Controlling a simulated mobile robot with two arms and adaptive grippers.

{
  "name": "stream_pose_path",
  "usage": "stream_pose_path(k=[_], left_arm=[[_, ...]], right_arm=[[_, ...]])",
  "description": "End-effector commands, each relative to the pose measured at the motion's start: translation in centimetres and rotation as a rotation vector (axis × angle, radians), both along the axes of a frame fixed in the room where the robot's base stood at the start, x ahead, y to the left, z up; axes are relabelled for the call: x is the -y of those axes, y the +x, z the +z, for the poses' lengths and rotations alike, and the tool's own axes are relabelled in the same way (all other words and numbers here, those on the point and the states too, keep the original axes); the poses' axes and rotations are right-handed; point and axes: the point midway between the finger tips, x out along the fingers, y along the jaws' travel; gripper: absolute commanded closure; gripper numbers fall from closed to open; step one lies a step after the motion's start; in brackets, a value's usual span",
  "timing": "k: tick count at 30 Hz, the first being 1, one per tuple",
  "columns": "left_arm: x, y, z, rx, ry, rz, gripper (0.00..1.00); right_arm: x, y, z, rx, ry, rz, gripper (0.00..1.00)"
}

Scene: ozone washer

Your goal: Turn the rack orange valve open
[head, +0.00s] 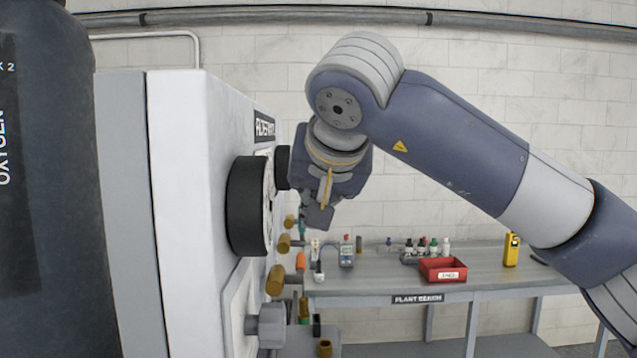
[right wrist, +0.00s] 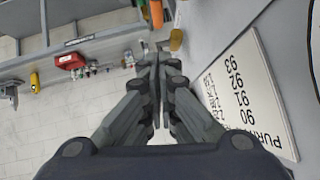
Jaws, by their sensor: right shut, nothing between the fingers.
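The rack is a white cabinet (head: 187,190) seen nearly edge-on at the left of the head view. Brass fittings (head: 276,279) stick out from its face. A small orange part (head: 300,261), which may be the valve handle, shows among them. My left gripper is out of view.
A large black gauge (head: 248,206) and a grey knob (head: 267,325) protrude from the rack face. A dark oxygen cylinder (head: 45,200) stands at far left. Behind is a bench (head: 375,285) with a red bin (head: 442,268), bottles and a yellow device (head: 511,249).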

Motion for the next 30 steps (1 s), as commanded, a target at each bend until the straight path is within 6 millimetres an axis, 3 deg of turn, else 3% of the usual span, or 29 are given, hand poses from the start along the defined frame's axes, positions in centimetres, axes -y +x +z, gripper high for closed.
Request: stream_pose_path(k=[4, 12, 25, 30], left_arm=[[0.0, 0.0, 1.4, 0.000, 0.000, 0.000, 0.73], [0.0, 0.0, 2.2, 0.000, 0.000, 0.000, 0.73], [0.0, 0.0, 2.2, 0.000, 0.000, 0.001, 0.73], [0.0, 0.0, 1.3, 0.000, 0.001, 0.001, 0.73]], right_arm=[[-0.5, 2.2, -1.9, -0.005, -0.003, 0.002, 1.00], [-1.1, 2.3, -5.0, -0.002, 0.000, 0.002, 1.00], [-1.1, 2.4, -5.5, 0.000, 0.001, -0.001, 1.00], [-1.2, 2.7, -6.6, -0.001, -0.001, -0.002, 1.00]])
